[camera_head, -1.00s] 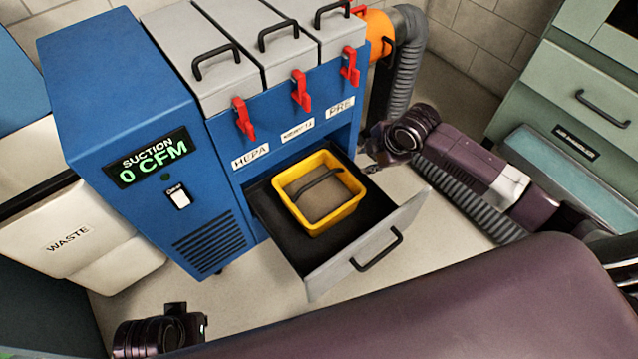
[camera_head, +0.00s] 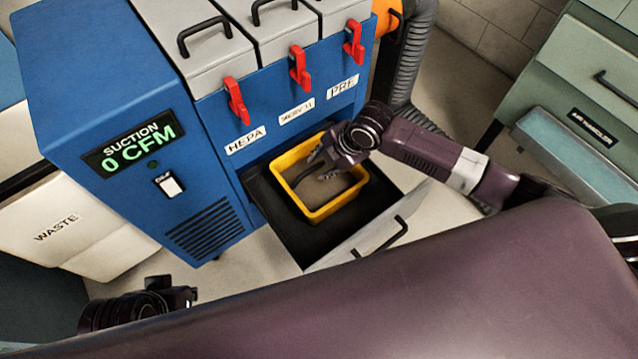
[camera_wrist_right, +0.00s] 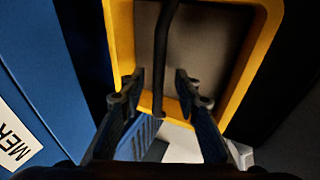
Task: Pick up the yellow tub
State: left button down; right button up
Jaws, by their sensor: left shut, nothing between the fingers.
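The yellow tub (camera_head: 327,209) sits in the open drawer, holding something grey-brown (camera_head: 326,189) with a dark handle bar (camera_head: 306,175) across its top. My right gripper (camera_head: 320,166) is over the tub's back part. In the right wrist view the tub's yellow rim (camera_wrist_right: 262,45) and handle (camera_wrist_right: 163,60) show close up. My right gripper's fingers (camera_wrist_right: 160,85) are apart there, with the handle between them in the picture and gaps on both sides. My left gripper (camera_head: 192,297) is shut and empty at the lower left, away from the drawer.
The drawer's grey front (camera_head: 345,246) with a black handle stands out from the blue suction unit (camera_head: 110,90). Red latches (camera_head: 300,68) are above the drawer. A white waste bin (camera_head: 60,225) is at the left, a green cabinet (camera_head: 575,75) at the right.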

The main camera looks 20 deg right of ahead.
jog(key=shift+w+a+f, duration=0.15)
jog(key=shift+w+f, duration=0.15)
jog(key=shift+f, duration=0.25)
grip_shut()
jog(key=shift+r, duration=0.1)
